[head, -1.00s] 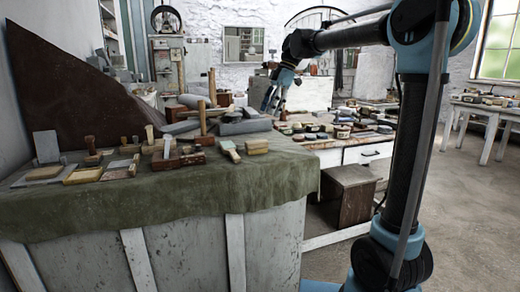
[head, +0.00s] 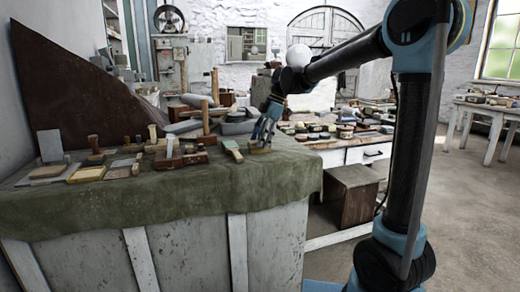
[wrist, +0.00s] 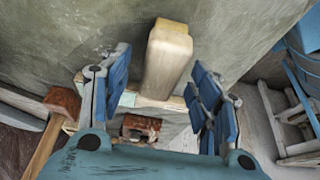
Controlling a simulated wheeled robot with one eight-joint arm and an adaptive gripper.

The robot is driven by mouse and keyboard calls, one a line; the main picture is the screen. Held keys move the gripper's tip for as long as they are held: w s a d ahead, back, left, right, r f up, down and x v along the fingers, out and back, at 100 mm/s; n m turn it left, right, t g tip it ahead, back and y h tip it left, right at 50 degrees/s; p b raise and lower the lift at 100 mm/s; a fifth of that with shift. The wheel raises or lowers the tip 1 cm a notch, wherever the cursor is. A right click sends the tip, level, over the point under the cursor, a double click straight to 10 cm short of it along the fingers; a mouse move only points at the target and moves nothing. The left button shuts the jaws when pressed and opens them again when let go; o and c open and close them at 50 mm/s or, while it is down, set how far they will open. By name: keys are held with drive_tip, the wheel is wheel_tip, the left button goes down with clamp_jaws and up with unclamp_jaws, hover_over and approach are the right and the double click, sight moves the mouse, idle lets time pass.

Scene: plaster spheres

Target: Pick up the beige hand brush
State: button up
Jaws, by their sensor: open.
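The beige hand brush (head: 260,151) lies near the right end of the green-covered bench, partly hidden by my gripper (head: 262,142) in the head view. In the wrist view the brush (wrist: 167,62) is a long, pale beige block with a rounded top edge. The gripper is open, with a visible gap between each finger and the brush.
A brush with a wooden handle (head: 232,150) lies just left. A mallet (head: 205,118) stands behind it. Several wooden tools and blocks fill the bench's left part. Bare green cloth (head: 215,190) lies in front. A brown stool (head: 350,195) stands right of the bench.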

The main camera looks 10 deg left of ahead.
drive_tip(key=shift+x, duration=0.9)
drive_tip(key=c, duration=1.3)
drive_tip(key=shift+o, duration=0.2)
drive_tip(key=shift+r, duration=0.1)
wheel_tip(320, 180, up, 10)
drive_tip(key=shift+f, duration=0.1)
drive_tip(key=o, duration=0.6)
drive_tip(key=c, duration=0.4)
